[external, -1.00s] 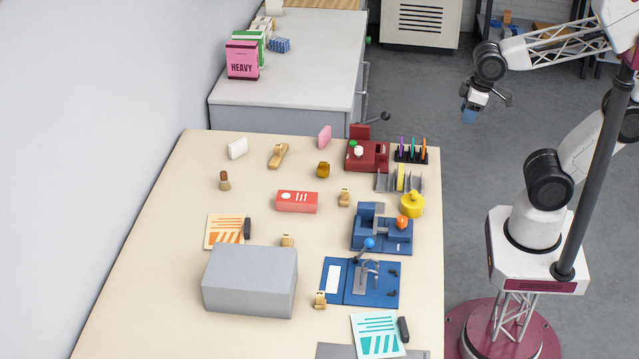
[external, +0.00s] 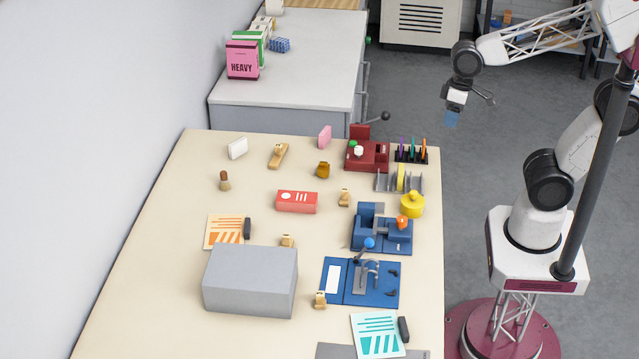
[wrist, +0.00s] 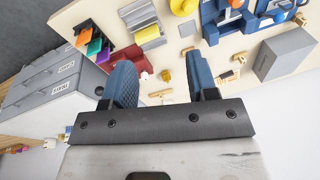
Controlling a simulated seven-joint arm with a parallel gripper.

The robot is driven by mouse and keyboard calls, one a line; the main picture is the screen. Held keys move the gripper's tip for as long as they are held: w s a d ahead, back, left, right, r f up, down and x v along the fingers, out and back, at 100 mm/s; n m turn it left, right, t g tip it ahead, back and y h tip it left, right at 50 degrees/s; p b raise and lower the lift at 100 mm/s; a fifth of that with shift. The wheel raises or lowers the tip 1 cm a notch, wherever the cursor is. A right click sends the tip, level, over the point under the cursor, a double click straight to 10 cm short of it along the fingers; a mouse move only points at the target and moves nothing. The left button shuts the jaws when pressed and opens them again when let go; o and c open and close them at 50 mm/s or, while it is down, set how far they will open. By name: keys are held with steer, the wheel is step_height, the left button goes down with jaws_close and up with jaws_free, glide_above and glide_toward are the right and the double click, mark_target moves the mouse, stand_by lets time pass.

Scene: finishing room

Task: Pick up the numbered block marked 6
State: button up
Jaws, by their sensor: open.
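Several small tan wooden blocks stand on the table: one beside the blue press (external: 344,198), one behind the grey box (external: 287,240), and one at the front by the blue plate (external: 320,299). No number is readable on any of them, so I cannot tell which is marked 6. My gripper (external: 452,118) is open and empty, held in the air to the right of the table's far corner, away from the blocks. In the wrist view its blue fingers (wrist: 162,72) are spread, with the table beyond. Small tan pieces also show there, unreadable.
A red machine (external: 368,154) with a lever, a grey rack (external: 400,183) and a yellow pot (external: 412,205) line the table's right edge. A red box (external: 297,201) and a large grey box (external: 250,281) stand further left. The table's left side is mostly clear.

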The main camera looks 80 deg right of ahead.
steer(key=w+a+f+m+g+y, duration=0.1)
steer(key=w+a+m+y, duration=0.1)
steer(key=w+a, duration=0.35)
steer(key=w+a+f+m+g+y, duration=0.1)
steer(key=w+a+f+m+y, duration=0.1)
steer(key=w, duration=0.6)
steer(key=m+y, duration=0.8)
steer(key=m, duration=0.4)
glide_toward(286, 236)
steer(key=shift+s+a+f+t, duration=0.2)
steer(key=shift+a+f+t, duration=0.1)
steer(key=shift+a+f, duration=0.5)
steer(key=shift+a+r, duration=0.1)
steer(key=shift+a, duration=0.05)
steer(key=shift+x, duration=1.2)
steer(key=shift+a, duration=0.1)
steer(key=shift+x, duration=2.5)
